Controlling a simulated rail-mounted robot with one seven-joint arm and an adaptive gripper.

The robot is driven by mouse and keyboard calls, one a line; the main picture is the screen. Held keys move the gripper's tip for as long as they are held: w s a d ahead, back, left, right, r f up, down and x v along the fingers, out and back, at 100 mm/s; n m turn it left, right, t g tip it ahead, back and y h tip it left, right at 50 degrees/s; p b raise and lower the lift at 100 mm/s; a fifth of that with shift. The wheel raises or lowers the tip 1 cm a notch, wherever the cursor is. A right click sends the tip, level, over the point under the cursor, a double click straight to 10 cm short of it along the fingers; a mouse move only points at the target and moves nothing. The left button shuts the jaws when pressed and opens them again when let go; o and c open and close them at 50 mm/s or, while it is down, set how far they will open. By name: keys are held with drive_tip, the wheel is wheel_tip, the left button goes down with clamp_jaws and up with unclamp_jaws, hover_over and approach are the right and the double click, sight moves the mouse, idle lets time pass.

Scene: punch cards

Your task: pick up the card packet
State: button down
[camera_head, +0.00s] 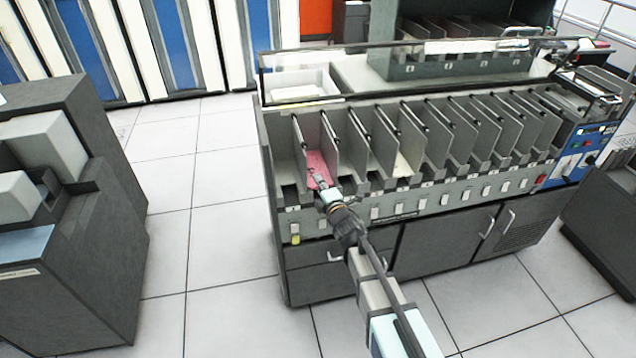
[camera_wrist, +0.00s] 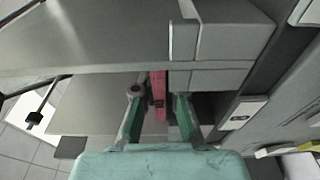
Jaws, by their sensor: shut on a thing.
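The card packet (camera_head: 317,167) is pink-red and sits in a slot near the left end of the card sorter (camera_head: 420,205). My gripper (camera_head: 321,186) reaches into the front of that slot, at the packet's near end. In the wrist view, the packet shows as a narrow red strip (camera_wrist: 158,95) seen edge-on. My gripper's two green-sided fingers (camera_wrist: 158,108) stand on either side of it, shut on it. The packet's far part is hidden in the wrist view by the grey parts of the slot.
Grey upright dividers (camera_head: 328,145) flank the packet closely. A pale card stack (camera_head: 403,165) lies in another slot to the right. A clear panel (camera_head: 400,70) runs behind the slots. The tiled floor (camera_head: 225,250) to the left is clear.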

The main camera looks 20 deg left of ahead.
wheel_tip(320, 180, up, 17)
drive_tip(key=p, duration=1.2)
drive_tip(key=p+v, duration=0.2)
drive_tip(key=v, duration=1.4)
drive_tip(key=shift+p, duration=0.4)
